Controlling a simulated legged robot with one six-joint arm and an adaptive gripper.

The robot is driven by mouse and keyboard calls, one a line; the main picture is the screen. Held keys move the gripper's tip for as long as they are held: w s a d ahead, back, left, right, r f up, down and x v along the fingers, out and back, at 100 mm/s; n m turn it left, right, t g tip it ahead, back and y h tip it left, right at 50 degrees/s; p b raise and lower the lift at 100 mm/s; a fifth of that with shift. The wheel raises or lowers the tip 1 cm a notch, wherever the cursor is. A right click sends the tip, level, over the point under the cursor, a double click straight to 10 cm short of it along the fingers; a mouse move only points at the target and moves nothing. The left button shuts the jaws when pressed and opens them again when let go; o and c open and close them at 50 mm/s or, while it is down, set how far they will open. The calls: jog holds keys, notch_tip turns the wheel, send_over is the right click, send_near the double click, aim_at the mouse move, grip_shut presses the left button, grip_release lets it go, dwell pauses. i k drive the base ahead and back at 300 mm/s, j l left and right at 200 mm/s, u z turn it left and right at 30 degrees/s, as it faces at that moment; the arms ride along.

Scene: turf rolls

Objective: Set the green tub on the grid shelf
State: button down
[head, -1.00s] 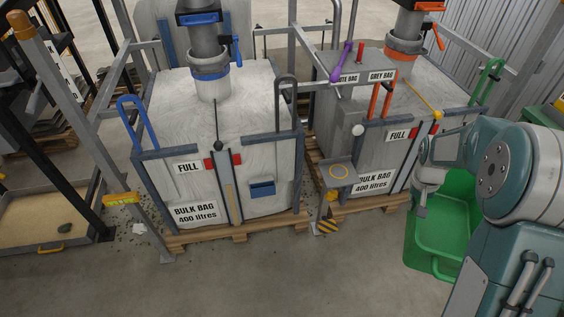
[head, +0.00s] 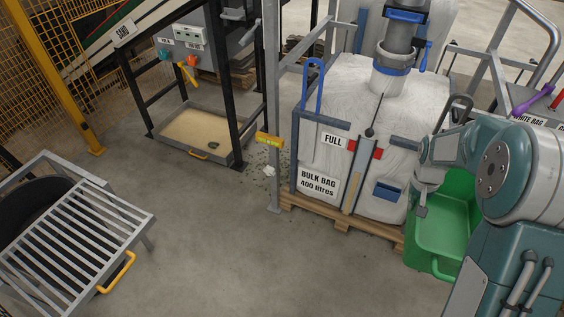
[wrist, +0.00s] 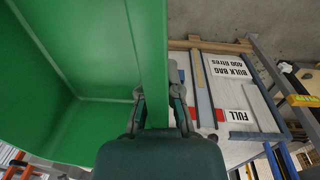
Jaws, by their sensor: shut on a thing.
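The green tub (head: 440,228) hangs from my gripper at the right of the head view, open side up, beside a bulk bag. It looks empty where I can see inside. My gripper (head: 422,196) is shut on the tub's wall; in the wrist view the fingers (wrist: 158,108) clasp the green wall (wrist: 70,60) from both sides. My arm hides the tub's right part. The grid shelf (head: 78,240), grey slats in a frame with a yellow handle, stands at the lower left of the head view, well apart from the tub.
The bulk bag (head: 345,130) stands on a wooden pallet (head: 350,232) left of the tub. A grey post (head: 272,110) and a sand tray (head: 205,132) lie between shelf and bag. Open concrete floor (head: 250,265) fills the front. A yellow-framed mesh fence (head: 60,60) is behind the shelf.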

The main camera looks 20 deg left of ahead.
aim_at(72, 240)
jog(key=u, duration=1.25)
jog(key=i+j+u, duration=0.15)
jog(key=j+u, duration=0.15)
jog(key=u, duration=0.2)
jog(key=i+j+u, duration=0.15)
jog(key=j+u, duration=0.15)
jog(key=u, duration=0.15)
jog(key=i+j, duration=1.25)
jog(key=i+l, duration=0.15)
jog(key=i, duration=0.4)
jog(key=u, duration=0.05)
